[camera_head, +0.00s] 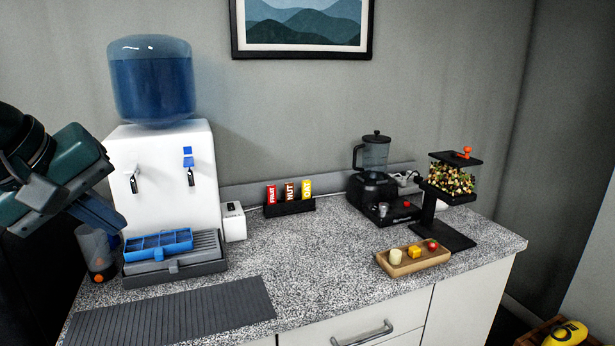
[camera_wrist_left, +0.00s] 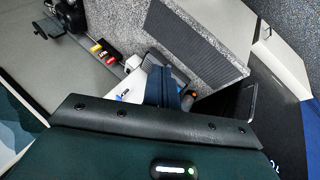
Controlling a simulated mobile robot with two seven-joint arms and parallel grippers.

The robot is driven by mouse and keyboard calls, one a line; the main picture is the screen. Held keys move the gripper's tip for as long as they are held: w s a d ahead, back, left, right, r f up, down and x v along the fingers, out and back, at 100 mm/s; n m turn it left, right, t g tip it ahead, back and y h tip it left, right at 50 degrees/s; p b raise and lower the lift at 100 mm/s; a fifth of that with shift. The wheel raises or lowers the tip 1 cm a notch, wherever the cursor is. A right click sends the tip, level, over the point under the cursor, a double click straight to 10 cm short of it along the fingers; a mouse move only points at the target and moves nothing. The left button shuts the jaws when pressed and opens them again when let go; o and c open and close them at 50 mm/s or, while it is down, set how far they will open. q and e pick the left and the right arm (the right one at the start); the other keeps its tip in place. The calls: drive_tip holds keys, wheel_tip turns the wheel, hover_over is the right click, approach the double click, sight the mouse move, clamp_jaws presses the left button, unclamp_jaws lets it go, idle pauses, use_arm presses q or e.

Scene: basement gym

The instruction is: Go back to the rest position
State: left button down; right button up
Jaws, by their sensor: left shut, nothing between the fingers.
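My left gripper (camera_head: 117,222) comes in from the left edge, raised in front of the water dispenser's left side. Its fingers are shut and empty. In the left wrist view the dark blue fingers (camera_wrist_left: 170,92) show together, pointing toward the counter. The water dispenser (camera_head: 165,165) is white with a blue bottle (camera_head: 151,85) on top. A blue rack (camera_head: 158,244) sits on its grey drip tray (camera_head: 190,262). A clear cup-like container (camera_head: 97,250) with an orange spot stands left of the tray, below the gripper. My right gripper is not in view.
The speckled counter (camera_head: 310,265) has free room in its middle. A ribbed dark mat (camera_head: 175,318) lies at the front left. Snack bars (camera_head: 290,190), a blender (camera_head: 374,160), a nut dispenser (camera_head: 452,178) and a wooden tray (camera_head: 412,266) stand farther right.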

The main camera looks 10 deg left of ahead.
use_arm(q)
drive_tip(key=w+d+f+n+h, duration=0.2)
drive_tip(key=d+f+n+h, duration=0.4)
drive_tip(key=f+n+h, duration=0.3)
wheel_tip(320, 180, down, 14)
drive_tip(key=w+a+n+t+y+p, duration=0.1)
drive_tip(key=n+t, duration=0.4)
drive_tip(key=n, duration=1)
drive_tip(key=w+a+f+n+t+y+p, duration=0.15)
drive_tip(key=n+t, duration=0.25)
drive_tip(key=n, duration=1.1)
drive_tip(key=s+d+f+n+g+y, duration=0.2)
drive_tip(key=s+d+f+n, duration=0.4)
drive_tip(key=f+n, duration=0.4)
drive_tip(key=s+d+f+n+g+y, duration=0.2)
drive_tip(key=s+d+f+n, duration=0.3)
drive_tip(key=f+n, duration=0.5)
drive_tip(key=shift+s+d+n+g+y, duration=0.4)
drive_tip(key=shift+s+n+g, duration=0.15)
drive_tip(key=shift+s, duration=0.45)
drive_tip(key=shift+a, duration=0.2)
